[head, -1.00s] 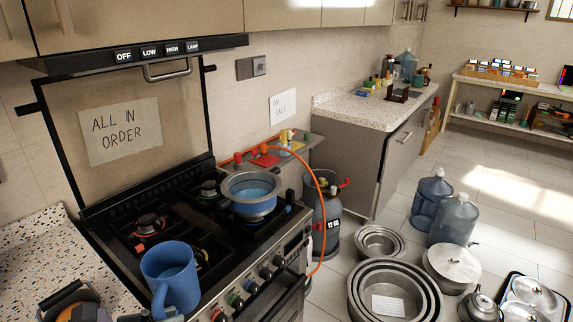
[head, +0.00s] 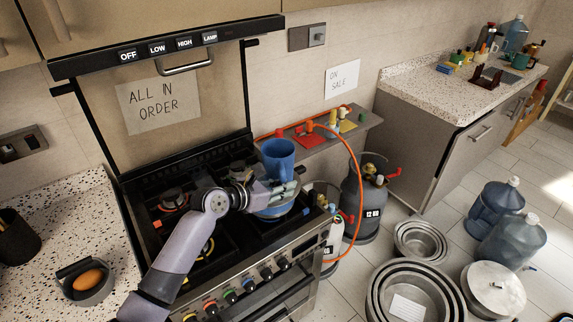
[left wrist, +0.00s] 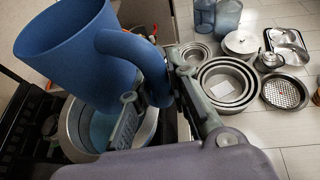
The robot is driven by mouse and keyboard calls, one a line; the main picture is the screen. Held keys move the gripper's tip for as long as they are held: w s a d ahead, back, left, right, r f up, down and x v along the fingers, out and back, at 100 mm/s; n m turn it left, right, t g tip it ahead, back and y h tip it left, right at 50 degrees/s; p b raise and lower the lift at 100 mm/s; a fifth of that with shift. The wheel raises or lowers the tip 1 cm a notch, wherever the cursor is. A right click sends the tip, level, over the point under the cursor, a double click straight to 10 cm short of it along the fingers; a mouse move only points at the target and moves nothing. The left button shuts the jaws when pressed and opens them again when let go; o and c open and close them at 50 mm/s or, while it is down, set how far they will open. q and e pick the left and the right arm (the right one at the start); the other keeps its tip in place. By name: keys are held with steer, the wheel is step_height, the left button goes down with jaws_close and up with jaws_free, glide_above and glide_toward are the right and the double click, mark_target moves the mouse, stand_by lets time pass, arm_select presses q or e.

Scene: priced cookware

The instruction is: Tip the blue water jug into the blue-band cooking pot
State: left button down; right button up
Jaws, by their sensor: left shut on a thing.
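The blue water jug (head: 279,156) is held above the blue-band cooking pot (head: 272,213) and looks close to upright in the head view. My left gripper (head: 284,190) is shut on the jug's handle, which shows clearly in the left wrist view (left wrist: 141,58). The jug's water level cannot be seen. My right gripper is not in view.
The stove (head: 225,262) has knobs along its front. A shelf (head: 362,122) with an orange hose and gas cylinders (head: 366,205) stands right of the pot. Nested metal pans (head: 416,290) and water bottles (head: 497,208) are on the floor. A speckled counter (head: 60,205) is at left.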

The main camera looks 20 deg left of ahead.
mark_target(272, 168)
arm_select(q)
steer(key=shift+w+r, duration=0.4)
steer(key=shift+r, duration=0.05)
steer(key=shift+w+d, duration=0.1)
steer(key=shift+d, duration=0.05)
steer(key=a+n+t+h+b, duration=0.1)
steer(key=n+t+b, duration=0.1)
steer(key=n+b, duration=0.2)
steer(key=a+n+t+h+b, duration=0.1)
steer(key=n+t+b, duration=0.2)
steer(key=n, duration=0.3)
steer(key=f+n+t+h+b, duration=0.1)
steer(key=n+t+h+b, duration=0.1)
steer(key=n+b, duration=0.3)
steer(key=shift+w+a+n+t, duration=0.25)
steer(key=shift+a+n+t, duration=0.15)
steer(key=shift+n+t, duration=0.25)
steer(key=n, duration=0.1)
steer(key=a+r+n+t+y, duration=0.1)
steer(key=a+n+t+y, duration=0.1)
steer(key=n, duration=0.1)
steer(key=shift+w+a+r+p, duration=0.1)
steer(key=shift+a+r+p, duration=0.05)
steer(key=shift+r+p, duration=0.15)
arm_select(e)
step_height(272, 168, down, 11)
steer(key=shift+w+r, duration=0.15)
